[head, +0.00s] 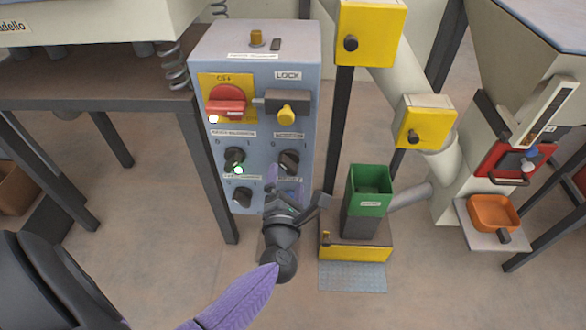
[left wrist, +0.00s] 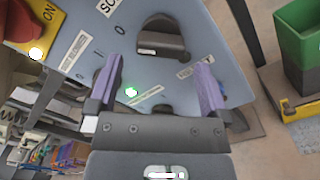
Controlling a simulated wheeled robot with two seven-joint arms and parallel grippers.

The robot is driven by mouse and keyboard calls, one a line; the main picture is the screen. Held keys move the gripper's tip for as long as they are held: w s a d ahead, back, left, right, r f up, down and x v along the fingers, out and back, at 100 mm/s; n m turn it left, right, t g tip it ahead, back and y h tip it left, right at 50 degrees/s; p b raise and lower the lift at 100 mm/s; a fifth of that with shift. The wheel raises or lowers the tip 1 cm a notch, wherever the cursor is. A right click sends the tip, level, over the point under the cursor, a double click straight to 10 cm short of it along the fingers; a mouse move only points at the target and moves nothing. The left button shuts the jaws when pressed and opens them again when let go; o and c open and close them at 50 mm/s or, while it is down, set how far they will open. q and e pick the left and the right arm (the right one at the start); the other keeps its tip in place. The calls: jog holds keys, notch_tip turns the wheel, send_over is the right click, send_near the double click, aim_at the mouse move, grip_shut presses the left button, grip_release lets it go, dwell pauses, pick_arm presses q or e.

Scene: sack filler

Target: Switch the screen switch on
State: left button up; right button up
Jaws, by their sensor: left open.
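The screen switch (head: 289,162) is a dark rotary knob on the right of the blue-grey control panel's (head: 262,140) middle row. It shows larger in the left wrist view (left wrist: 162,42), near a label starting "SC". My left gripper (head: 291,187) is open and empty, just below and in front of this knob. In the left wrist view its purple fingers (left wrist: 158,85) are spread apart, with the knob beyond them, and no contact shows. Which mark the knob points to is unclear. My right gripper is not in view.
A dark knob (head: 234,155) with a green light is on the left, and another knob (head: 242,197) is below it. A green bin (head: 369,190) stands right of the panel.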

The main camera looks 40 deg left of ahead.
aim_at(288, 170)
pick_arm(q)
jog(key=b+x, duration=0.1)
jog(key=x, duration=0.4)
jog(key=shift+d, duration=0.1)
jog(key=c, duration=1.1)
